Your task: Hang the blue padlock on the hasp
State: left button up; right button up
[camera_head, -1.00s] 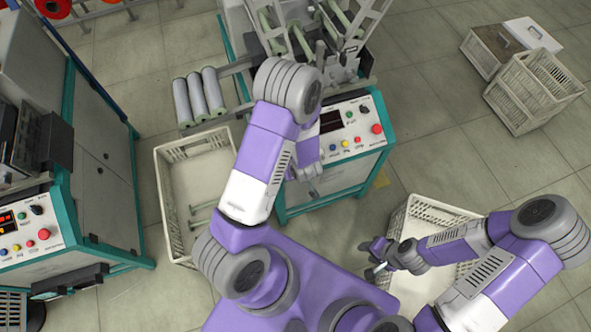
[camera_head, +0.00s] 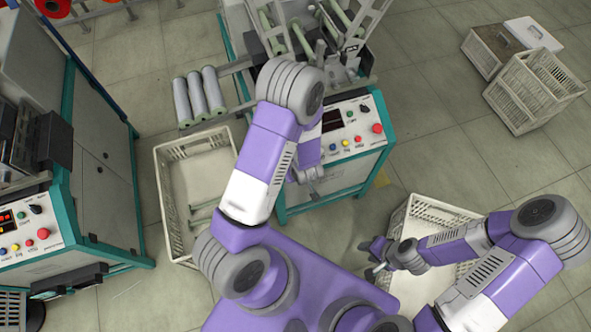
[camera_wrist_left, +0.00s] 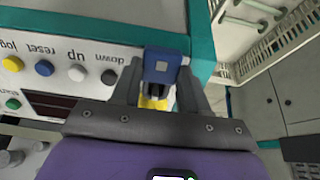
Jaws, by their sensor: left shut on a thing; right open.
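The blue padlock (camera_wrist_left: 162,65) sits between the fingers of my left gripper (camera_wrist_left: 161,82) in the left wrist view, in front of the machine's teal edge. A yellow patch shows below it between the fingers; I cannot tell what it belongs to. In the head view my left gripper (camera_head: 306,172) is at the front of the middle machine, partly covered by its own arm, and the padlock cannot be made out. I cannot make out the hasp in either view. My right gripper (camera_head: 374,258) is open and empty, over the left side of the lower right crate.
The middle machine's control panel (camera_head: 352,130) has coloured buttons; it also shows upside down in the left wrist view (camera_wrist_left: 60,65). Cream crates stand on the floor at left (camera_head: 163,190), lower right (camera_head: 440,208) and upper right (camera_head: 515,118). Another machine (camera_head: 100,165) stands at left.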

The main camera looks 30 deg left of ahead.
pick_arm(q)
jog(key=shift+s+d, duration=0.1)
jog(key=shift+d, duration=0.05)
jog(key=o, duration=1.4)
jog(key=shift+c, duration=0.2)
jog(key=p+v, duration=0.3)
jog(key=v, duration=0.4)
jog(key=shift+r, duration=0.2)
